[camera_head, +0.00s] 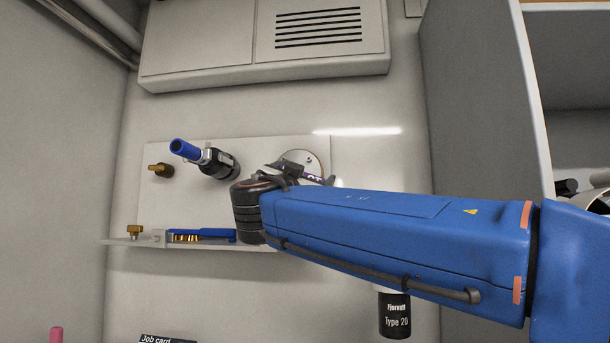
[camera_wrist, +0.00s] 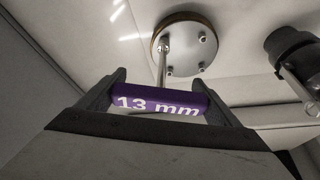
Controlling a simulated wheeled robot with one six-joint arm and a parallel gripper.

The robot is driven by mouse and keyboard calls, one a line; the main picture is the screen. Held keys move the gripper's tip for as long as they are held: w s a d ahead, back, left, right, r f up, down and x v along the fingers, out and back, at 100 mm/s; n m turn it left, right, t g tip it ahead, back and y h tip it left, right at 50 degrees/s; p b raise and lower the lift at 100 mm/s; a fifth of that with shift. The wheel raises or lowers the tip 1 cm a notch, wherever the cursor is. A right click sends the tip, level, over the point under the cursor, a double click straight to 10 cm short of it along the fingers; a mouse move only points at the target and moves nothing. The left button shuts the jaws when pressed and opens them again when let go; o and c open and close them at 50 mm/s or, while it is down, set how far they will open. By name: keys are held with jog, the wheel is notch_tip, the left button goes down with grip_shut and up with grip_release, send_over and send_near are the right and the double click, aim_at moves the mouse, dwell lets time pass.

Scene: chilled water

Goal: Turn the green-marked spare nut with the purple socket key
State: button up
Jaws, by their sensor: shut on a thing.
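My gripper (camera_wrist: 160,95) is shut on the purple socket key (camera_wrist: 158,101), across its handle marked "13 mm". The key's metal shaft runs up to the round metal flange (camera_wrist: 190,45), and its far end overlaps the flange's left side. Whether the socket sits around a nut there or only in front of it I cannot tell. Several small nuts or studs show on the flange. No green mark is visible. In the head view a bit of the purple key (camera_head: 314,177) shows in my gripper (camera_head: 302,172), in front of the flange (camera_head: 309,157), partly hidden by my arm.
A black valve with a blue handle (camera_head: 186,149) sticks out left of the flange. A brass fitting (camera_head: 160,169) is farther left. A black "Type 20" canister (camera_head: 394,316) is below my arm.

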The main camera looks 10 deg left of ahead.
jog(key=shift+d+m+h, duration=0.1)
jog(key=shift+m+h, duration=0.2)
jog(key=shift+m, duration=0.7)
jog(key=shift+d+m+g+h, duration=0.1)
jog(key=shift+m+g+h, duration=0.25)
jog(key=shift+m, duration=0.55)
jog(key=shift+m+h, duration=0.25)
jog(key=shift+m, duration=0.05)
jog(key=shift+f+m+g+h, duration=0.1)
jog(key=shift+m+g+h, duration=0.2)
jog(key=shift+m, duration=0.3)
jog(key=shift+d+m, duration=0.1)
jog(key=shift+m, duration=0.7)
